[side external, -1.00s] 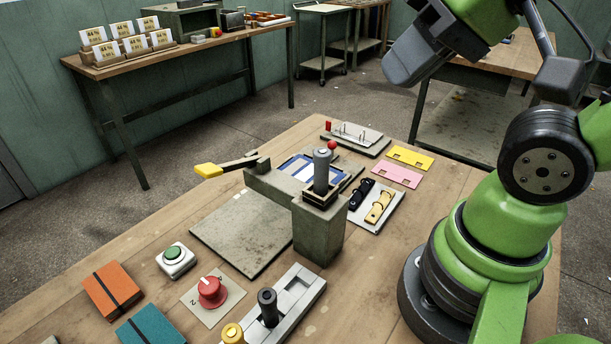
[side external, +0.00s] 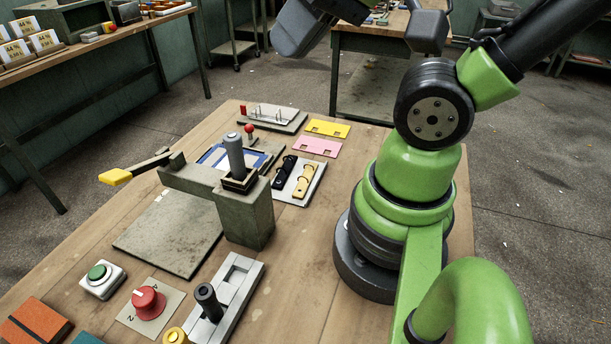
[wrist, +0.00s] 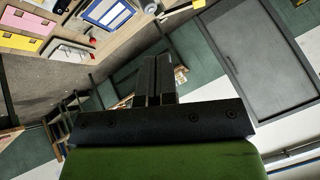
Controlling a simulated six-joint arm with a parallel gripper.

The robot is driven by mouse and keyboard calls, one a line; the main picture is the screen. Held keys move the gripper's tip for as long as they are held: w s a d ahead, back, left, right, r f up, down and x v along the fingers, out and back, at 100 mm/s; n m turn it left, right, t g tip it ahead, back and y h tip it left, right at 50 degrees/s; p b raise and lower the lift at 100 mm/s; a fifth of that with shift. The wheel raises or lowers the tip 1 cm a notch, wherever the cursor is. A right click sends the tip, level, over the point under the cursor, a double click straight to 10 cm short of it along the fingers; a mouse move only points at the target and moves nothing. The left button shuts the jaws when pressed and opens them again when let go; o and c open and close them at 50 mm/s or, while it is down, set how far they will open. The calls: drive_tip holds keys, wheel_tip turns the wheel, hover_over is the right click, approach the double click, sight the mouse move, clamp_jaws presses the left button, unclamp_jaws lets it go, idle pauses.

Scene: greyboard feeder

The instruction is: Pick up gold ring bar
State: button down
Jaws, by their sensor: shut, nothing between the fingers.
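The gold ring bar (side external: 305,180) lies on a light grey tray (side external: 296,199) on the wooden table in the side view. A black bar (side external: 284,171) lies beside it on the same tray, to its left. I cannot make out the gold bar clearly in the wrist view. My gripper (wrist: 157,62) shows in the wrist view with its dark fingers together and nothing between them. It points across the room, away from the bar. In the side view its fingertips are not visible; the upper arm runs out of the top of the picture.
A grey block with a lever (side external: 236,157) stands left of the tray. Pink (side external: 317,147) and yellow (side external: 328,129) cards lie behind it, near a pin board (side external: 272,119). A red knob (side external: 148,302) and green button (side external: 98,272) are in front. Bare wood lies right of the tray.

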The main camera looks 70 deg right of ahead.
drive_tip(key=shift+c, duration=2.1)
unclamp_jaws()
drive_tip(key=m+g+h, duration=0.2)
drive_tip(key=m+g, duration=0.5)
drive_tip(key=m, duration=2.4)
hover_over(309, 179)
wheel_tip(309, 179, down, 20)
drive_tip(key=shift+m, duration=0.3)
drive_tip(key=f, duration=0.4)
drive_tip(key=shift+w+d+f, duration=0.2)
drive_tip(key=shift+d+f, duration=0.05)
drive_tip(key=shift+d, duration=0.1)
drive_tip(key=shift+s+a+f, duration=0.1)
drive_tip(key=shift+a+f, duration=0.05)
drive_tip(key=shift+f, duration=1.2)
drive_tip(key=shift+s+a+f, duration=0.1)
drive_tip(key=shift+f, duration=1.2)
